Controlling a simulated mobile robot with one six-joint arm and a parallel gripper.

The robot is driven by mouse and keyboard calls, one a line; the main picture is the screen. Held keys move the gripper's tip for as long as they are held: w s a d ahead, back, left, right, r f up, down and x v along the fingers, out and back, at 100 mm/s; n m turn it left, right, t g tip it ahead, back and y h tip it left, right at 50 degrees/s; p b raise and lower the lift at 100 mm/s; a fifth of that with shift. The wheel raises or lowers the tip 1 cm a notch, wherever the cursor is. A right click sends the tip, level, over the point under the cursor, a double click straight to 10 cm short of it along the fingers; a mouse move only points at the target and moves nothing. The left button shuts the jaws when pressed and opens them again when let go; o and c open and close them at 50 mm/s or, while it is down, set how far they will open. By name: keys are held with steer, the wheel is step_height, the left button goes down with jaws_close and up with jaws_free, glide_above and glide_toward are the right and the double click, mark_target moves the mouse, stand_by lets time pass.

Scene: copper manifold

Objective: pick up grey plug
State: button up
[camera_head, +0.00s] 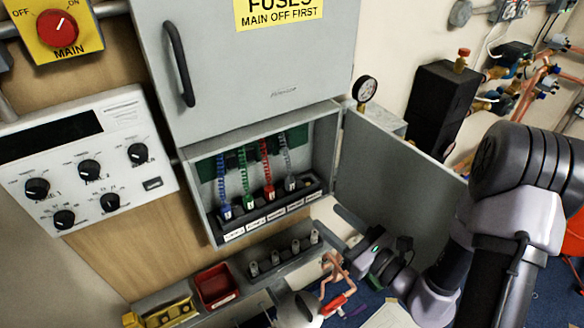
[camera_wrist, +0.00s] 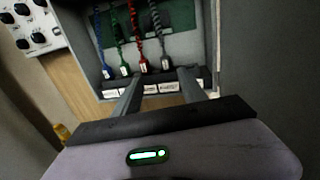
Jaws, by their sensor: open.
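The grey plug (camera_head: 291,183) hangs on a grey coiled cord at the right end of a row of plugs in the lower, open part of the grey wall box. In the wrist view the grey plug (camera_wrist: 166,63) shows just beyond and between my fingertips. My gripper (camera_head: 343,228) is in front of the box, below and right of the plug. In the wrist view my gripper (camera_wrist: 158,76) is open, with nothing between its fingers. It appears apart from the plug.
Red (camera_head: 269,192), green (camera_head: 249,201) and blue (camera_head: 225,212) plugs stand left of the grey one. The open box door (camera_head: 390,170) is close to my arm on the right. Below the box are a shelf, a red bin (camera_head: 215,285) and copper pipes (camera_head: 333,275).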

steer(key=f, duration=0.1)
glide_toward(293, 185)
steer(key=x, duration=0.5)
steer(key=shift+m+t+h, duration=0.3)
steer(key=shift+m, duration=0.1)
steer(key=b+x, duration=0.1)
steer(key=x, duration=0.5)
steer(key=shift+w+a, duration=0.15)
steer(key=shift+a, duration=0.1)
jaws_close()
